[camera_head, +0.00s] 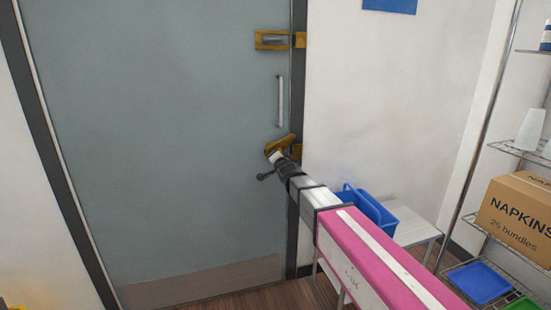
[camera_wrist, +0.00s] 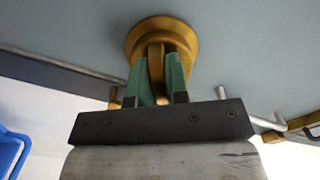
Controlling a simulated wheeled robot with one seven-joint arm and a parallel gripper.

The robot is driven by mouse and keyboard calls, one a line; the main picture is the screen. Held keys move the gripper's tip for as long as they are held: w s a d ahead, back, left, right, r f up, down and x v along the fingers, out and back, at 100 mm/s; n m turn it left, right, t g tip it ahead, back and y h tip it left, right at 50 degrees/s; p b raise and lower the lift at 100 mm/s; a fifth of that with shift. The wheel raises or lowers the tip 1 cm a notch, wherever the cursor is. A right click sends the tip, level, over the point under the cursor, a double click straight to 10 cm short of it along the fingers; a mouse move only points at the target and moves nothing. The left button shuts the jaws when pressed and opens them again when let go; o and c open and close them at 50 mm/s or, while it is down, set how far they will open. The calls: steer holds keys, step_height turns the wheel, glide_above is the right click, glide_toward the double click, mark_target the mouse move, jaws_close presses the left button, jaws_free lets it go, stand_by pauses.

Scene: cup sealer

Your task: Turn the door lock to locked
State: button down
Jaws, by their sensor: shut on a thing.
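The grey-blue door (camera_head: 160,120) stands shut in its dark frame in the head view. The brass door lock (camera_head: 282,142) is on the door's right side, below a vertical handle. In the wrist view the lock shows as a round brass base (camera_wrist: 163,36) with a thumb piece (camera_wrist: 156,62) standing out from it. My gripper (camera_wrist: 158,80) has its two green fingers on either side of the thumb piece, shut on it. In the head view my arm reaches in from the lower right, and the fingertips are hard to make out against the lock.
A brass latch (camera_head: 272,40) is higher on the door, and a pale bar handle (camera_head: 280,101) is between it and the lock. A blue caddy (camera_head: 366,207) stands on a small white table (camera_head: 415,228) right of the door. A wire shelf with a napkins box (camera_head: 518,212) is at far right.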

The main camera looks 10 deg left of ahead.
steer(key=m, duration=0.3)
steer(key=shift+r+m, duration=0.1)
steer(key=shift+m, duration=0.2)
steer(key=shift+r+m, duration=0.15)
steer(key=shift+m, duration=1.75)
steer(key=c, duration=1.1)
jaws_free()
steer(key=shift+s, duration=0.15)
steer(key=v, duration=1)
steer(key=shift+s+d, duration=0.1)
steer(key=shift+s, duration=0.15)
